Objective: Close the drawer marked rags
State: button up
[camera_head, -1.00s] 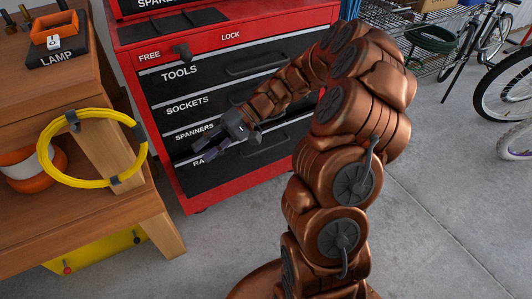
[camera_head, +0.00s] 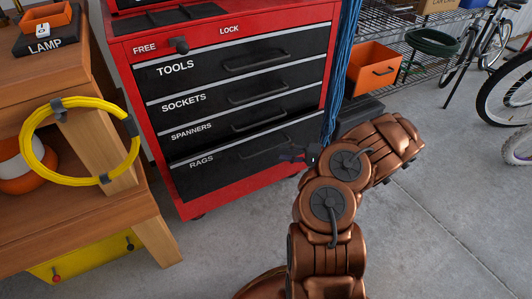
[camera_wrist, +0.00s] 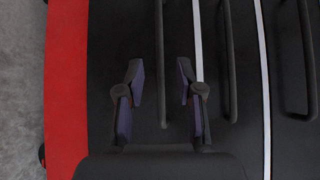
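The red tool chest (camera_head: 227,31) has black drawer fronts marked TOOLS, SOCKETS, SPANNERS and RAGS. The rags drawer (camera_head: 225,165) is the lowest, with a bar handle on its front. A dark band runs above its front; I cannot tell for sure whether it stands slightly out or is flush. My gripper (camera_head: 300,158) is in front of this drawer's right part, small and partly hidden by my arm. In the wrist view my gripper (camera_wrist: 160,88) is open and empty, its fingers apart. The rags handle (camera_wrist: 160,50) shows between and beyond them; contact cannot be told.
A wooden bench (camera_head: 120,222) with a yellow hose ring (camera_head: 27,135) stands left of the chest. An orange bin (camera_head: 374,67) and a wire shelf are at the right. Bicycles (camera_head: 497,45) stand farther right. The concrete floor (camera_head: 430,230) in front is clear.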

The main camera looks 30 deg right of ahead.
aim_at(266, 151)
jog(key=shift+b+x, duration=0.95)
jog(key=shift+x, duration=2.85)
jog(key=shift+c, duration=0.2)
grip_shut()
jog(key=shift+f, duration=0.1)
